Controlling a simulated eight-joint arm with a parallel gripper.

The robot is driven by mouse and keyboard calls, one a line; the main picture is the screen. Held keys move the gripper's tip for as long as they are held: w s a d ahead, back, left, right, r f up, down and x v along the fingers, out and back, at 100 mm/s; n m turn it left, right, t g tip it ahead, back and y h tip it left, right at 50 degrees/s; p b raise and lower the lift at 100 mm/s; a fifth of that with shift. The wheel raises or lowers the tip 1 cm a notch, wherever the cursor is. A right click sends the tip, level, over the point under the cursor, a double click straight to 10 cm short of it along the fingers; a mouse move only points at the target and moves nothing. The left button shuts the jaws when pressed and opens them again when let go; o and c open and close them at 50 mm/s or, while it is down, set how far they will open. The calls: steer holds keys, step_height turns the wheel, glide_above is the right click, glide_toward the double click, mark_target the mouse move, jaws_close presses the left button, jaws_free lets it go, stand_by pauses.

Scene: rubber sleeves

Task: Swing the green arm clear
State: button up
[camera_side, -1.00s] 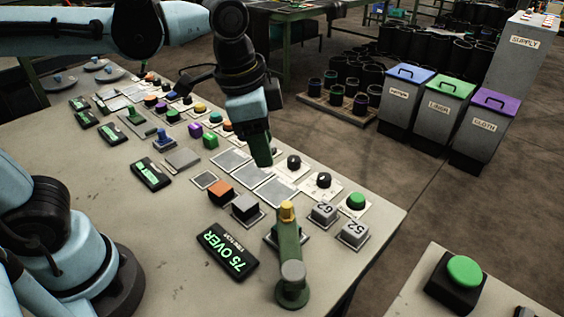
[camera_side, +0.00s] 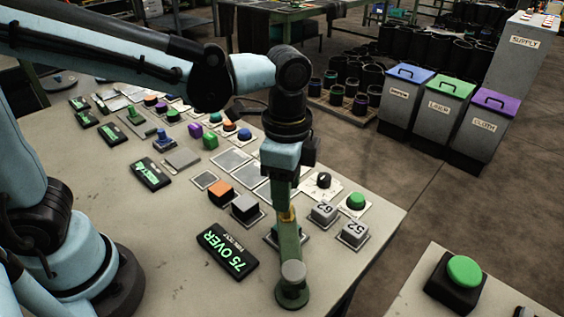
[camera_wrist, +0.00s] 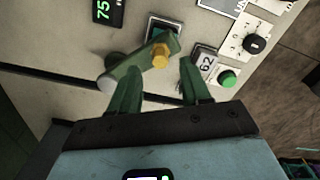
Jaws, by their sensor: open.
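The green arm (camera_side: 291,248) is a flat bar on the near end of the table, with a grey cap over its pivot end and a yellow knob (camera_side: 287,216) at its other end. It lies across part of a square pad. In the wrist view the green arm (camera_wrist: 140,66) slants between my fingers, its yellow knob (camera_wrist: 160,55) near the gap's middle. My gripper (camera_side: 285,203) points down above the knob end, green fingers apart. In the wrist view my gripper (camera_wrist: 160,72) is open; whether a finger touches the bar I cannot tell.
A display reading "75 OVER" (camera_side: 228,251) lies left of the bar. Blocks marked 62 (camera_side: 324,214) and 52 (camera_side: 354,232) and a green button (camera_side: 356,202) stand to its right. An orange-topped block (camera_side: 221,193) is behind. The table's front edge is close.

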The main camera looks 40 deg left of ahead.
mark_target(290, 238)
steer(key=shift+f, duration=2.25)
jaws_close()
